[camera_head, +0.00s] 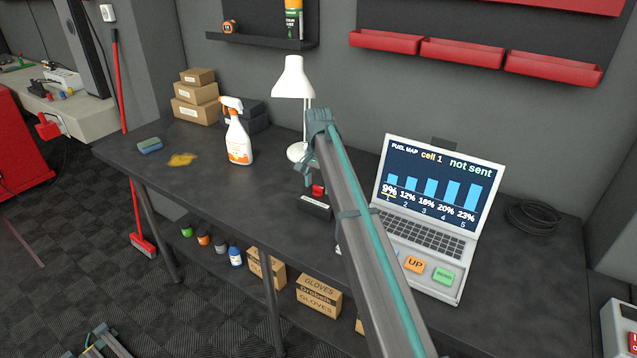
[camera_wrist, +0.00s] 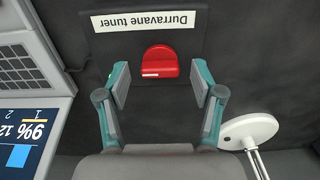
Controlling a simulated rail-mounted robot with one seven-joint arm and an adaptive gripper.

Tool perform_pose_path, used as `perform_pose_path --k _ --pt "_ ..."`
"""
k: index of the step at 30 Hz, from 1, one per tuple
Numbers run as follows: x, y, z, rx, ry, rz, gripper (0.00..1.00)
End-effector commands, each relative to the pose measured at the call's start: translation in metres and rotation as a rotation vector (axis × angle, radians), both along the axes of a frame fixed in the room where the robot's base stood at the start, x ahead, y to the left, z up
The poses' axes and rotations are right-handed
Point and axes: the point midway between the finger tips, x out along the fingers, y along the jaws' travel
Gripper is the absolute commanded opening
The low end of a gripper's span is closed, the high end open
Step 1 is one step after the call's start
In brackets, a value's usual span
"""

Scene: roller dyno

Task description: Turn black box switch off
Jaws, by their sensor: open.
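The black box (camera_head: 314,208) stands on the dark workbench, left of the laptop, with a red switch (camera_head: 318,190) on top. In the wrist view the box (camera_wrist: 188,27) carries a white label reading "Durravane tuner". The red rotary-looking switch (camera_wrist: 160,60) lies below the label, with a pale mark along its edge. My gripper (camera_wrist: 160,84) is open and empty, its fingers to the left and right of the switch and slightly below it in the picture. I see gaps on both sides. In the head view my arm hides part of the gripper.
The laptop (camera_head: 430,190) stands right of the box, its screen reading "cell 1 not sent". A white lamp (camera_head: 293,80) stands just behind the box, its base near my gripper. A spray bottle (camera_head: 238,140) and cardboard boxes (camera_head: 195,100) are to the left.

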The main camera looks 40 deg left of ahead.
Motion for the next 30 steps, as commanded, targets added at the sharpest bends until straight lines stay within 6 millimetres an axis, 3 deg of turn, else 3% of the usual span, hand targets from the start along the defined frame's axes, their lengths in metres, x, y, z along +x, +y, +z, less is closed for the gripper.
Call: perform_pose_path --k 8,19,30 --pt "0.0001 0.0000 -0.0022 0.000 0.000 0.000 0.67" --pt "0.0000 -0.0001 -0.0019 0.000 0.000 0.000 0.08" --pt "0.0001 -0.0001 -0.0020 -0.001 0.000 0.050 0.07"
